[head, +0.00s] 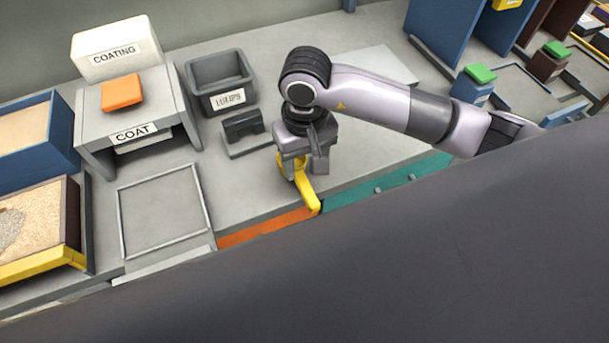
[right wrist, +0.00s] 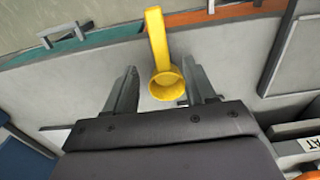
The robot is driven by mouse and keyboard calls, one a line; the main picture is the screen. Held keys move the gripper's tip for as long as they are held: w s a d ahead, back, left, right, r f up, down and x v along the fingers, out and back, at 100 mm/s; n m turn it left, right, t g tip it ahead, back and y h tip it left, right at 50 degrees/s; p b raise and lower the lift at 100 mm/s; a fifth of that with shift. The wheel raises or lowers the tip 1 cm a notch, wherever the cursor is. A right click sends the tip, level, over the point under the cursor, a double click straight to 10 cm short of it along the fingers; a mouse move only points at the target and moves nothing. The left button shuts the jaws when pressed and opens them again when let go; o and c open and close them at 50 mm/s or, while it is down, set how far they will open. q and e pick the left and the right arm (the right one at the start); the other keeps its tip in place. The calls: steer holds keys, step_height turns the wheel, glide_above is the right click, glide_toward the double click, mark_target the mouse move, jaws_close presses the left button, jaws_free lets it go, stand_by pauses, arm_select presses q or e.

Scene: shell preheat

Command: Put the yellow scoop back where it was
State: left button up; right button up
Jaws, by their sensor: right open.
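The yellow scoop (head: 306,189) is at the front edge of the grey worktop, beneath my right gripper (head: 304,167). In the right wrist view, the scoop's round bowl and straight handle (right wrist: 157,40) show, with the handle reaching over the orange front strip. My right gripper (right wrist: 161,72) is open, with one finger on each side of the scoop's bowl. Whether the fingers touch it I cannot tell. In the head view the gripper hides part of the scoop. My left gripper is not in view.
A dark grey notched stand (head: 243,127) is left of the gripper, in front of the LUMPS bin (head: 220,80). The COAT stand (head: 134,131) carries an orange block (head: 122,92). An empty outlined square (head: 163,211) lies at front left. A sand tray (head: 40,262) is far left.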

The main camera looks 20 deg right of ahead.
steer(key=shift+r, duration=2)
steer(key=shift+a, duration=0.1)
